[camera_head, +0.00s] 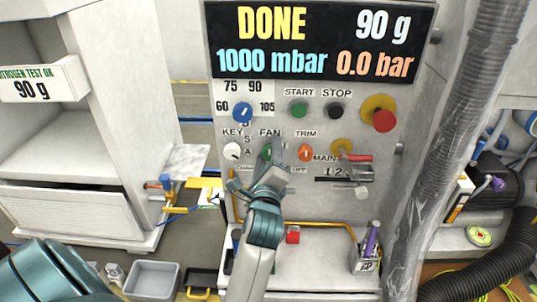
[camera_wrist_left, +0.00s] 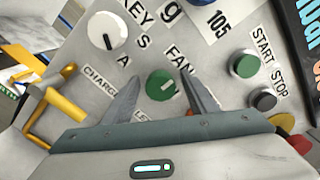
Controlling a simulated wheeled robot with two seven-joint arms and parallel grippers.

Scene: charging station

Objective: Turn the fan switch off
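The fan switch is a round green knob (camera_head: 267,152) under the FAN label on the grey panel (camera_head: 330,222). In the left wrist view the green knob (camera_wrist_left: 161,85) shows between my left fingertips, with a light mark on its face. My left gripper (camera_head: 262,168) is in front of the panel at the knob, with its fingers apart. The left wrist view shows the two fingers (camera_wrist_left: 160,82) spread on either side of the knob; I cannot tell whether they touch it. My right gripper is not in view.
Near the fan knob are the white KEY knob (camera_head: 232,151), the orange TRIM knob (camera_head: 305,153) and a blue dial (camera_head: 242,112). Above are the green START (camera_head: 298,109) and black STOP (camera_head: 335,110) buttons and a red button (camera_head: 383,120). A yellow handle (camera_wrist_left: 52,117) stands out left.

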